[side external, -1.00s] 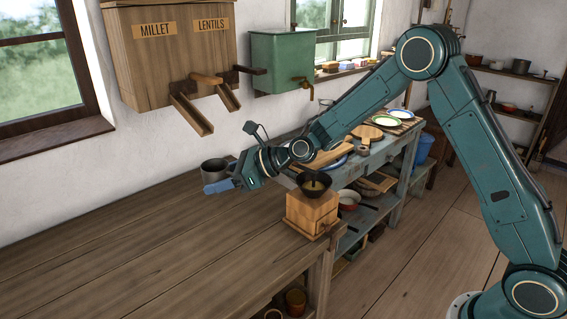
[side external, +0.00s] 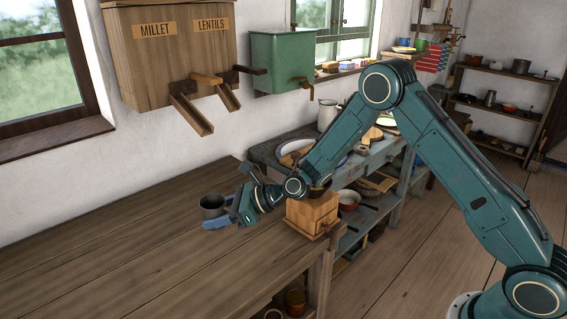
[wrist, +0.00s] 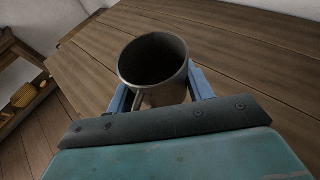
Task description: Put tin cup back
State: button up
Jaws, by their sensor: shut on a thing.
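The tin cup (side external: 212,206) is a dark grey metal mug, upright at the end of my gripper (side external: 219,222). In the wrist view the cup (wrist: 154,62) stands between the two blue fingers of my gripper (wrist: 160,98), its open mouth showing a dark inside and its handle toward the gripper. My gripper is shut on the cup. The cup is over or on the wooden table (side external: 120,260); I cannot tell if its base touches the boards.
A wooden grinder box (side external: 312,212) stands on the table's right edge, close to my wrist. The millet and lentils dispenser (side external: 170,50), with two chutes, and a green water tank (side external: 283,60) hang on the wall. The table's left and front are clear.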

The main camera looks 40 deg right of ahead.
send_over(225, 256)
notch_tip(225, 256, down, 8)
jog(key=shift+a+r, duration=0.1)
jog(key=shift+r, duration=0.05)
jog(key=shift+f, duration=1.85)
jog(key=shift+f, duration=0.1)
jog(key=o, duration=1)
jog(key=v, duration=1.2)
